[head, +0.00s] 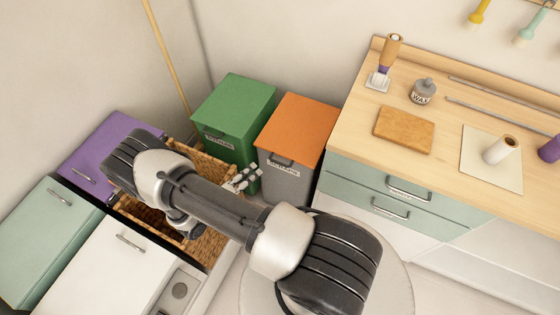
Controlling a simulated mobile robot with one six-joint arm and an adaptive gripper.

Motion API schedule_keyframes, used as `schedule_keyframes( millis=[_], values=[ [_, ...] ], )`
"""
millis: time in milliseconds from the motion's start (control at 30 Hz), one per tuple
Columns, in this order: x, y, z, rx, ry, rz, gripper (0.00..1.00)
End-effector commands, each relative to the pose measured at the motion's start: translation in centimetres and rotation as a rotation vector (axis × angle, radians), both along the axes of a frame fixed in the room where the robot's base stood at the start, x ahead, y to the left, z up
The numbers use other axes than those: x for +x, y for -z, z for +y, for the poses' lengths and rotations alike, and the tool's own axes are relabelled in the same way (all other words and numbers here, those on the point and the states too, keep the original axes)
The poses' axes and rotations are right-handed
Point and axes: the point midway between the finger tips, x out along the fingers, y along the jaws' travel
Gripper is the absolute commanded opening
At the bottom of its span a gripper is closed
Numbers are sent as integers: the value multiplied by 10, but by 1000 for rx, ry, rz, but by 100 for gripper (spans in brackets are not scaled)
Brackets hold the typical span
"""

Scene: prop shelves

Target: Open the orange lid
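The orange lid (300,124) lies shut and flat on a grey bin (290,184) beside the wall. A dark handle (281,159) sits at the lid's front edge, above a small label on the bin's front. My gripper (246,178) shows small and pale, in front of the gap between the green bin and the grey bin, left of the handle and apart from it in the picture. Its fingers are too small to tell whether they are open or shut. My arm hides part of the floor and the basket.
A green bin (232,110) stands close left of the grey bin. A wicker basket (205,248) and low cabinets lie left. A wooden workbench (450,125) with drawers stands right, near the orange-lidded bin. A wooden pole (166,62) leans behind.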

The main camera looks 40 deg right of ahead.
Motion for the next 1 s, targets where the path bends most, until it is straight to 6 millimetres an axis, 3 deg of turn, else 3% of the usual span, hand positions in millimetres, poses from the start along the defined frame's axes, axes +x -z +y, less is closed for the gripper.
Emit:
schedule_keyframes(
  millis=[33, 100, 300, 567, 1000],
  values=[
    [-10, 24, -1, -32, -66, 85, 29],
    [-18, 49, -3, -68, -146, 176, 29],
    [-37, 93, -5, -130, -292, 337, 29],
    [-37, 107, -21, -141, -318, 372, 29],
    [-5, 126, -101, -140, -312, 368, 29]
  ],
)
